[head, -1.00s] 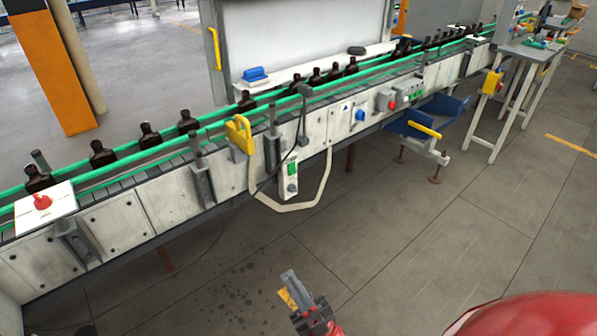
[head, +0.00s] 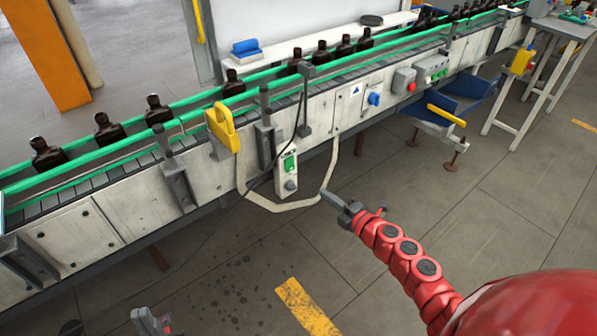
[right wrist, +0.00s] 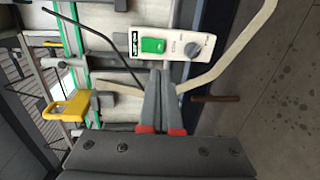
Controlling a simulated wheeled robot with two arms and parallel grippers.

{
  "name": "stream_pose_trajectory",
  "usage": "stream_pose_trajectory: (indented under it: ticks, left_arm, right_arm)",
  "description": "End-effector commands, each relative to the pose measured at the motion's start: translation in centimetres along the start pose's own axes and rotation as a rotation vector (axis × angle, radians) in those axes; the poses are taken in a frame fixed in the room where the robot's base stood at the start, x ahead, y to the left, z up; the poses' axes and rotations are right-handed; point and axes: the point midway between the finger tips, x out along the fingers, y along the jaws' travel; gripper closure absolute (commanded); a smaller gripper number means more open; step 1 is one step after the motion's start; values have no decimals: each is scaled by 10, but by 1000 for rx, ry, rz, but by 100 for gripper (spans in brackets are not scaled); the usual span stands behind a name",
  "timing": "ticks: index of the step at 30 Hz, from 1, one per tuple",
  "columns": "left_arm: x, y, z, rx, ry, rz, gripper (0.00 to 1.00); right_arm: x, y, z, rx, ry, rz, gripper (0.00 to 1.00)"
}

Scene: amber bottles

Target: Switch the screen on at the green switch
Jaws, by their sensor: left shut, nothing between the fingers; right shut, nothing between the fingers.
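The green switch (head: 290,163) is on a small white box (head: 286,178) with a grey knob, hanging at the front of the conveyor. In the right wrist view the green switch (right wrist: 152,45) is near the top centre, with the knob to its right. My right gripper (head: 328,194) is shut and empty, to the right of and a little below the box in the head view. In the right wrist view its fingertips (right wrist: 160,73) point at the box's lower edge; I cannot tell the gap. My left gripper (head: 140,318) is shut and empty at the bottom edge. I cannot make out a screen.
The conveyor (head: 75,223) with green rails carries several amber bottles (head: 109,129). A yellow handle (head: 222,127) sticks out left of the box. A pale looped strap (head: 290,206) and a dark cable hang around the box. A blue bin (head: 455,100) stands right. The floor in front is open.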

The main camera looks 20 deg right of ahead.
Motion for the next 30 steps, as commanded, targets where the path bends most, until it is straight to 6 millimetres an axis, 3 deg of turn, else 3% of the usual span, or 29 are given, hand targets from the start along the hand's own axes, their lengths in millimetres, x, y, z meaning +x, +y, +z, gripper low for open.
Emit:
stream_pose_trajectory:
  ticks: [6, 10, 21, 30]
  left_arm:
    - [1, 0, 0, 0, 0, 0, 100]
    - [3, 0, 0, 0, 0, 0, 100]
    - [12, -1, -2, 0, 0, 0, 100]
    - [15, -1, -3, 0, 0, 0, 100]
  right_arm:
    - [2, 0, -1, 2, 2, 1, 100]
    - [13, 2, -2, 2, 5, 3, 100]
    - [79, 2, -3, 7, 4, 3, 100]
    - [121, 2, -2, 8, 2, 4, 100]
